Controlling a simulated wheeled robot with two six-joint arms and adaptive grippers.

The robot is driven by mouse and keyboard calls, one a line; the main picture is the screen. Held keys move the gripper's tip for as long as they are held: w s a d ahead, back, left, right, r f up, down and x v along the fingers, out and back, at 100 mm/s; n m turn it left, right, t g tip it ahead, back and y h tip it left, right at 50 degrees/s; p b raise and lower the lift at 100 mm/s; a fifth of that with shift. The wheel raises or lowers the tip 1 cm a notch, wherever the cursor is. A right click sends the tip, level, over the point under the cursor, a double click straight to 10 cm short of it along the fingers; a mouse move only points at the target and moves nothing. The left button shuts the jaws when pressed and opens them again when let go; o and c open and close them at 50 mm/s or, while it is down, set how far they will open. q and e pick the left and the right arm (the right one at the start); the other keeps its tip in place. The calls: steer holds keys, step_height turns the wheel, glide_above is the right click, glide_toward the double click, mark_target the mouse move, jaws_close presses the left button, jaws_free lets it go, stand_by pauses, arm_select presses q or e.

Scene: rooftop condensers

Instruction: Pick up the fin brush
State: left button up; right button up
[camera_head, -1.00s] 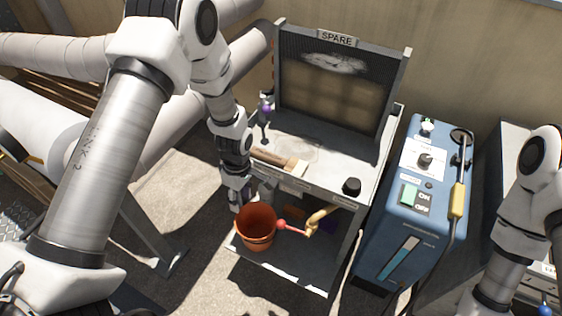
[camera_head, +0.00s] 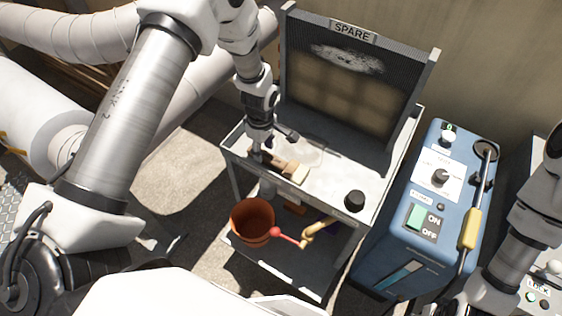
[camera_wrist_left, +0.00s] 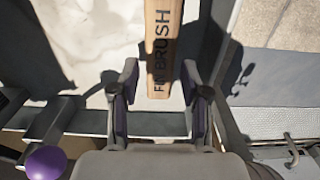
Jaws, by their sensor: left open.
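The fin brush (camera_head: 283,167) lies on the cart's top shelf (camera_head: 330,183), its pale head to the right and its brown wooden handle to the left. In the left wrist view the left gripper (camera_wrist_left: 159,85) is open, with one finger on each side of the handle. I cannot tell the height gap. My right gripper is out of view.
A SPARE panel (camera_head: 352,75) stands at the back of the cart. A black knob-like item (camera_head: 354,200) is on the shelf's right. A terracotta pot (camera_head: 252,222) and a red-tipped tool (camera_head: 277,233) are on the lower shelf. A blue machine (camera_head: 425,215) stands to the right.

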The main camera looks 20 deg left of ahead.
arm_select(q)
step_height(320, 180, down, 3)
steer(key=shift+r, duration=0.15)
jaws_close()
step_height(320, 180, up, 10)
steer(key=shift+f, duration=0.1)
stand_by(0.3)
steer(key=c, duration=0.8)
jaws_free()
steer(key=shift+r, duration=0.2)
jaws_close()
